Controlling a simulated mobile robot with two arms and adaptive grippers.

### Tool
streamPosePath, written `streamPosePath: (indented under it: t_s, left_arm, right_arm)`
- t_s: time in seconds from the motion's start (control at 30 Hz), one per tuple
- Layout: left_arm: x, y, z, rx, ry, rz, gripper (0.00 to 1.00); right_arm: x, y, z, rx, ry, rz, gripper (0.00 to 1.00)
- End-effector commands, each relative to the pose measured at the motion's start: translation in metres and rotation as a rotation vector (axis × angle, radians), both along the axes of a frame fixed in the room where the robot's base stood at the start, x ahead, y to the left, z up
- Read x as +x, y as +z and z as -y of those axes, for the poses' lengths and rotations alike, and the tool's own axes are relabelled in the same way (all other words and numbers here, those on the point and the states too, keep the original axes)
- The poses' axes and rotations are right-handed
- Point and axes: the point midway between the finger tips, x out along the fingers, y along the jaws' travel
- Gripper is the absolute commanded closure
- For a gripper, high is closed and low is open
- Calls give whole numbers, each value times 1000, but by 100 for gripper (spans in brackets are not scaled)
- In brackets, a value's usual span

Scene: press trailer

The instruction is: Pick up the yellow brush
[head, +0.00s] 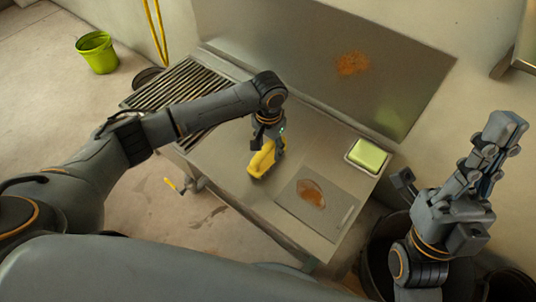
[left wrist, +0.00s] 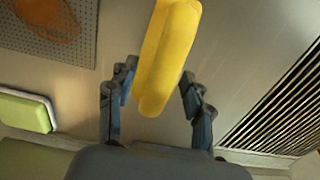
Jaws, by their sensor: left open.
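The yellow brush (head: 262,160) stands on the metal table below my left gripper (head: 268,145). In the left wrist view the brush's yellow body (left wrist: 168,50) runs from the top edge down between the two fingers of my left gripper (left wrist: 157,80). The fingers are apart, one on each side, with a visible gap to the brush. The brush's bristles cannot be made out. My right gripper (head: 490,150) is raised at the right, away from the table and pointing up. Its fingers overlap in the picture, so its opening is unclear.
The metal table (head: 225,185) has a slatted rack (head: 180,92) at its left end. A green sponge block (head: 368,155) sits in a tray at the right. A grey mat (head: 335,200) with a brown stain lies in front. A stained upright panel (head: 310,60) stands behind. A green bucket (head: 98,54) is on the floor.

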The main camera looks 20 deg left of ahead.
Motion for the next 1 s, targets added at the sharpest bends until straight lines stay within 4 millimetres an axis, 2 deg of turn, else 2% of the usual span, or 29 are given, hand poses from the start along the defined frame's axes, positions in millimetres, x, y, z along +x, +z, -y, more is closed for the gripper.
streamPosePath:
  t_s: [0.13, 0.17, 0.4, 0.83, 1.0]
  left_arm:
    - [0, 0, 0, 0, 0, 0, 49]
    - [0, 0, 0, 0, 0, 0, 53]
    - [0, 0, 0, 0, 0, 0, 100]
    - [0, 2, 0, 0, 0, 0, 100]
    - [0, 8, 0, -1, 0, 1, 100]
  right_arm:
    - [0, 0, 0, 0, 0, -1, 100]
    - [0, 0, 0, 0, 0, -1, 100]
    - [0, 0, 0, -1, 0, -2, 100]
    - [2, 1, -1, -4, -1, -11, 100]
    - [18, -4, -4, -30, -5, -99, 100]
